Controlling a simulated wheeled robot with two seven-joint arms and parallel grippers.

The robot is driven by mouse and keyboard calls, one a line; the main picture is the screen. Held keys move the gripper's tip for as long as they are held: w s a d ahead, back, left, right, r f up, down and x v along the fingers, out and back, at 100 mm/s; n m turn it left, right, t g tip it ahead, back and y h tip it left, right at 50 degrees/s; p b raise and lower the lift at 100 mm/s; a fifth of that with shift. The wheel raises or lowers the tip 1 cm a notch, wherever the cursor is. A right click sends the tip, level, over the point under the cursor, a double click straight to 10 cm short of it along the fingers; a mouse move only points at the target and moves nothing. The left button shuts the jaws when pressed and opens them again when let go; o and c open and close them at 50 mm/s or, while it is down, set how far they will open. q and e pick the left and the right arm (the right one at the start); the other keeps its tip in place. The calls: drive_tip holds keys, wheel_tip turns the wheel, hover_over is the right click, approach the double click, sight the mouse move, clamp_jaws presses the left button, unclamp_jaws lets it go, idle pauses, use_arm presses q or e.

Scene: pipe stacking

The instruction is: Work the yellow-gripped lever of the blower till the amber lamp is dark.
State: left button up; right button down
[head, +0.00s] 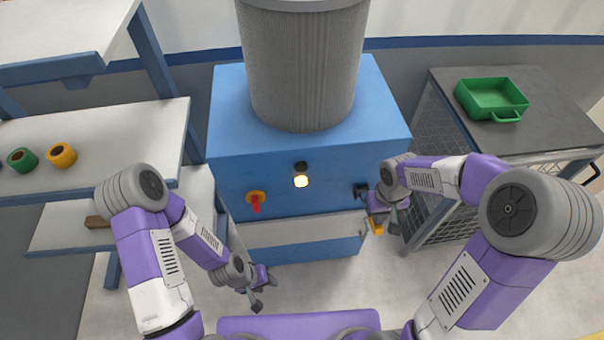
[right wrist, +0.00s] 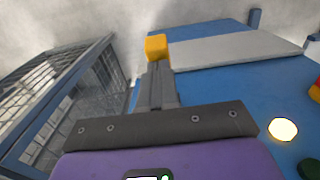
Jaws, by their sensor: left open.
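The blower (head: 310,160) is a blue box topped by a grey ribbed cylinder. Its amber lamp (head: 301,181) glows on the front and also shows lit in the right wrist view (right wrist: 283,129). The lever's yellow grip (head: 377,228) is at the front right, pointing downward. In the right wrist view the yellow grip (right wrist: 156,46) sits right at my fingertips. My right gripper (head: 388,218) has its fingers close together there; I cannot make out whether they clasp the grip or only touch it. My left gripper (head: 264,296) is open and empty, low in front of the blower.
A wire-sided cabinet (head: 450,175) with a green tray (head: 492,98) stands at right. A shelf at left holds a green ring (head: 22,160) and a yellow ring (head: 61,156). Floor before the blower is clear.

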sight(374, 226)
wheel_tip(374, 226, down, 6)
drive_tip(key=b, duration=0.4)
drive_tip(key=shift+f+b, duration=0.1)
drive_tip(key=shift+b, duration=0.2)
wheel_tip(374, 226, up, 10)
drive_tip(key=p, duration=0.8)
idle(1.6)
drive_tip(key=shift+p, duration=0.3)
wheel_tip(374, 226, up, 5)
drive_tip(key=p, duration=0.4)
